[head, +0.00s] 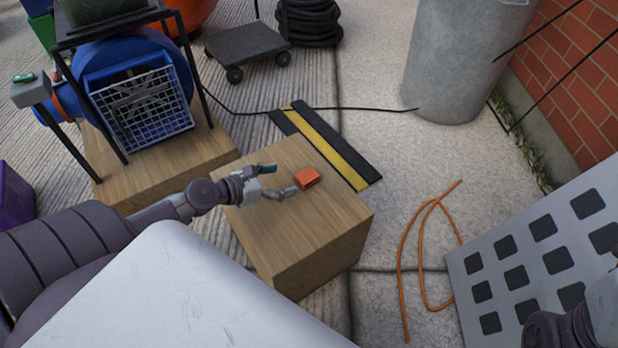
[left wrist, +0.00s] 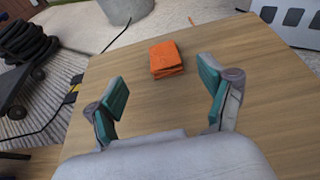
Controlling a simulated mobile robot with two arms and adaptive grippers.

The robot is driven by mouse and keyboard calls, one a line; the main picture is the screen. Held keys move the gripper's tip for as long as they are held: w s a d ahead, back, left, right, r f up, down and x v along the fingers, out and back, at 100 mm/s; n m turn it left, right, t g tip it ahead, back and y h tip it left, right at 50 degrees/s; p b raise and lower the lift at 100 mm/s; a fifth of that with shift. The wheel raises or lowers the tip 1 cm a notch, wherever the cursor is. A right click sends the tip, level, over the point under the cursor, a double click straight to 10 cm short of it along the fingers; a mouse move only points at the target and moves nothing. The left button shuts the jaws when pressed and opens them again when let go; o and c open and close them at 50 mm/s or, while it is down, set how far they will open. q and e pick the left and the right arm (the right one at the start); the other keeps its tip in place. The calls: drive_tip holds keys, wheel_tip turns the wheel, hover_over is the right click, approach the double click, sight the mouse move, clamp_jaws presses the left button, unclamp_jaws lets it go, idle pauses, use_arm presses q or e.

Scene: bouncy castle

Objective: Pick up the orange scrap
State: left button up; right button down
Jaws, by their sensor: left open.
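The orange scrap (head: 307,178) is a small folded-looking block lying on top of a wooden box (head: 330,212). In the left wrist view the scrap (left wrist: 166,57) lies on the wood just beyond my fingertips, between the lines of the two fingers and apart from both. My left gripper (head: 282,180) is open and empty, low over the box top, to the left of the scrap. Its two teal-padded fingers (left wrist: 162,88) are spread wide in the left wrist view. My right gripper does not show; only part of my right arm is at the lower right.
A blue blower (head: 140,95) stands on another wooden box at the left. A yellow and black cable ramp (head: 330,145) lies behind the box. A grey concrete cylinder (head: 462,60), an orange cord (head: 403,265) and a panel with dark squares (head: 515,277) are to the right.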

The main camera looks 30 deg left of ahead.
sight(306, 176)
use_arm(q)
drive_tip(key=b+x, duration=0.1)
drive_tip(key=x, duration=0.8)
drive_tip(key=shift+s+d+f, duration=0.15)
drive_tip(key=shift+s, duration=0.05)
drive_tip(key=c, duration=0.9)
